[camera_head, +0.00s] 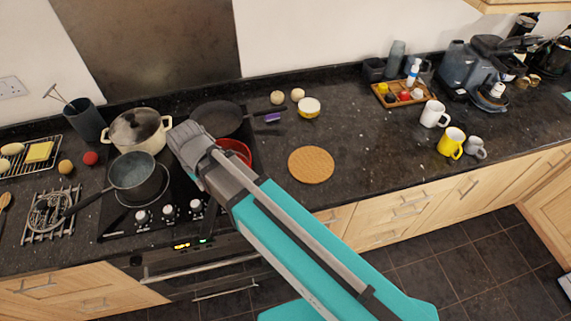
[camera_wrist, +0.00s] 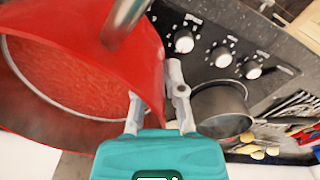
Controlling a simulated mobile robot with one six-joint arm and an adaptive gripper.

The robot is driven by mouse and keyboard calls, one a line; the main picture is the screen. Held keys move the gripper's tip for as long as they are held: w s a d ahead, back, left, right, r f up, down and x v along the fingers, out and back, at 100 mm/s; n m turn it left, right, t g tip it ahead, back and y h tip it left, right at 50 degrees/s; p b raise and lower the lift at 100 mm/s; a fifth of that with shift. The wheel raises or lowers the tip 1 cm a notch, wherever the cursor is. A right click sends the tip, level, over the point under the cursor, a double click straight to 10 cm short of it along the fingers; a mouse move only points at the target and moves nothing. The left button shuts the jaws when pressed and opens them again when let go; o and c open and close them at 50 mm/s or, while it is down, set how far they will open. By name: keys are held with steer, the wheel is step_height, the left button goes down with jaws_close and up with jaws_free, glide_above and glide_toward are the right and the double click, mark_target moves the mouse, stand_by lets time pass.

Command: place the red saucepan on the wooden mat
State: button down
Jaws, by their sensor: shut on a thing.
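The red saucepan (camera_head: 238,150) shows only partly in the head view, at the right of the stove, with my arm hiding much of it. In the wrist view the red saucepan (camera_wrist: 70,35) is large at the left, with its inside visible. My gripper (camera_wrist: 156,88) is shut on its side wall near the rim. I cannot tell whether the pan touches the stove. In the head view my fingertips are hidden behind my arm. The round wooden mat (camera_head: 311,165) lies flat and empty on the dark counter, right of the stove.
A grey saucepan (camera_head: 138,178), a cream pot (camera_head: 137,128) and a dark frying pan (camera_head: 222,117) stand on the stove. A yellow-and-white bowl (camera_head: 309,107) is behind the mat. Mugs (camera_head: 451,142) stand farther right. The counter around the mat is clear.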

steer(key=shift+f+b, duration=2.3)
steer(key=shift+f, duration=0.25)
steer(key=shift+s+a, duration=0.1)
